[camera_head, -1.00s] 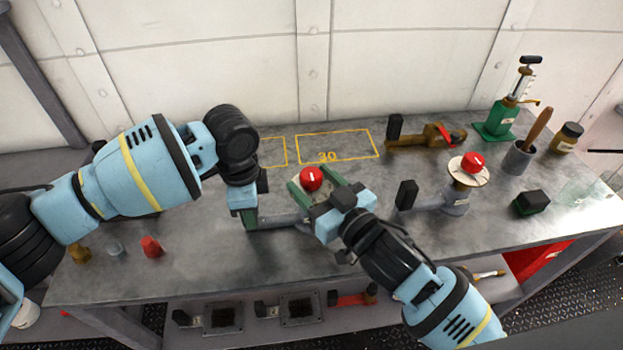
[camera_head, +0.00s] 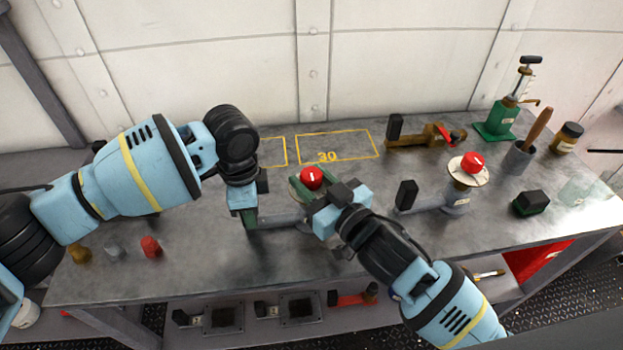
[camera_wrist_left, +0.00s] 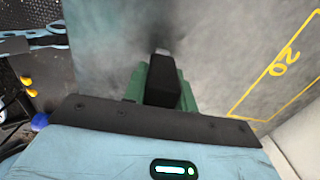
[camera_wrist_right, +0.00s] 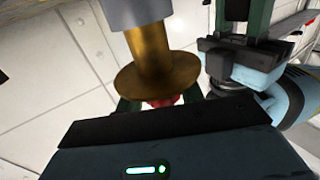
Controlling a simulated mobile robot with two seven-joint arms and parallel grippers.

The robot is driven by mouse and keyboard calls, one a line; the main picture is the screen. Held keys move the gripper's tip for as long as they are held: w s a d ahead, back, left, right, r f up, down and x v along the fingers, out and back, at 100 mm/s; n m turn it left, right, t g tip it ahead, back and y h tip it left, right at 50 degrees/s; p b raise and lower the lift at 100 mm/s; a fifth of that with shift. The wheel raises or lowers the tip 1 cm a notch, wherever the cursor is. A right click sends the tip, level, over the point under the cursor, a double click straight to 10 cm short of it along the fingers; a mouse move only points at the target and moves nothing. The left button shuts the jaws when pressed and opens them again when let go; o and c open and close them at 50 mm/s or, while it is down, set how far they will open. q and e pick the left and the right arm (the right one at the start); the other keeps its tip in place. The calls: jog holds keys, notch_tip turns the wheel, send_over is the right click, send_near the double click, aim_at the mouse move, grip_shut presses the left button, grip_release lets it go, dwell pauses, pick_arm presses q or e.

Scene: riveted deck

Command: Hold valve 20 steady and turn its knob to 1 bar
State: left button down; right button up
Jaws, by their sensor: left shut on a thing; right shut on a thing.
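A grey valve (camera_head: 278,219) with a red knob (camera_head: 312,178) on top is in the middle of the bench in the head view. My left gripper (camera_head: 248,220) is shut on its black handle (camera_wrist_left: 164,80), which stands between green fingers in the left wrist view. My right gripper (camera_head: 314,187) is shut on the red knob. In the right wrist view, the knob (camera_wrist_right: 163,102) is mostly hidden below the brass dial disc (camera_wrist_right: 155,76). The knob's white mark shows in the head view, but the dial reading is too small to tell.
Another valve with a red knob (camera_head: 472,161) stands to the right, with a brown valve (camera_head: 425,137) behind it. A green pump (camera_head: 497,130) is at the back right. A yellow outline marked 30 (camera_head: 327,157) is empty; an outline marked 20 (camera_wrist_left: 285,62) is partly hidden.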

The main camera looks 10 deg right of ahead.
jog(key=shift+a+r+n+g+y, duration=0.1)
jog(key=shift+n+g+y, duration=1.35)
jog(key=shift+y, duration=0.1)
jog(key=shift+a+r+n+g+y, duration=0.1)
jog(key=shift+n+g+y, duration=1.25)
jog(key=shift+g+y, duration=0.15)
pick_arm(q)
jog(key=shift+d, duration=0.1)
pick_arm(e)
jog(key=shift+f+n+g+y, duration=0.1)
jog(key=shift+n+g+y, duration=0.65)
jog(key=shift+g, duration=0.2)
pick_arm(q)
jog(key=shift+s+f, duration=0.1)
pick_arm(e)
jog(key=shift+s+n+g, duration=0.1)
jog(key=shift+n+g, duration=0.25)
jog(key=shift+g, duration=0.45)
jog(key=shift+d, duration=0.1)
jog(key=o, duration=1)
jog(key=shift+f, duration=0.1)
jog(key=shift+c, duration=0.2)
jog(key=shift+d, duration=0.1)
